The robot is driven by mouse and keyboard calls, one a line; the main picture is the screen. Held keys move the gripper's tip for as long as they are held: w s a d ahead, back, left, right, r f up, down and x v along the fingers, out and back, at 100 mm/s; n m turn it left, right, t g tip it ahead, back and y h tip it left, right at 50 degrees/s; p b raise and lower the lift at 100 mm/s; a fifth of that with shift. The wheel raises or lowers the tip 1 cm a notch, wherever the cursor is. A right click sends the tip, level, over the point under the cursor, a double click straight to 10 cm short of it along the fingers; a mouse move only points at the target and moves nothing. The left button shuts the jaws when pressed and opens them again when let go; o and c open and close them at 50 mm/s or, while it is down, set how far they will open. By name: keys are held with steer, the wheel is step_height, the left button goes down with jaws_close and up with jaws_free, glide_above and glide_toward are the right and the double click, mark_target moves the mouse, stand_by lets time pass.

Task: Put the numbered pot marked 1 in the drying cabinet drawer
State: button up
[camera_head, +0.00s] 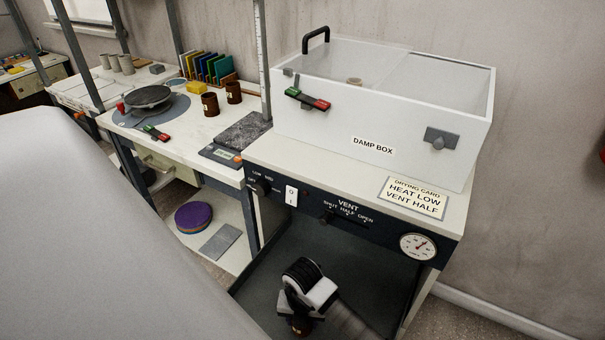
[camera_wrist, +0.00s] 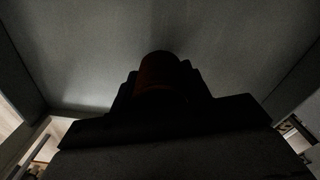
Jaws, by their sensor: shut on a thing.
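My gripper (camera_head: 302,314) is shut on a small brown pot (camera_head: 302,328), low inside the dark grey open drawer (camera_head: 345,255) of the drying cabinet. A small pale mark shows on this pot, but I cannot read its number. In the wrist view the pot (camera_wrist: 158,70) is a dark reddish-brown shape between the dark fingers, with the grey drawer floor (camera_wrist: 95,45) beyond it. I cannot tell whether the pot touches the floor. Two other brown pots, one at left (camera_head: 210,104) and one at right (camera_head: 233,92), stand on the worktable.
The cabinet front (camera_head: 300,195) with knobs and a dial (camera_head: 418,246) is just above the drawer. The drawer floor around the pot looks bare.

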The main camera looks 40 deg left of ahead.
steer(key=shift+f, duration=1)
steer(key=shift+f, duration=0.1)
steer(key=o, duration=1)
step_height(320, 180, up, 12)
steer(key=shift+r, duration=0.1)
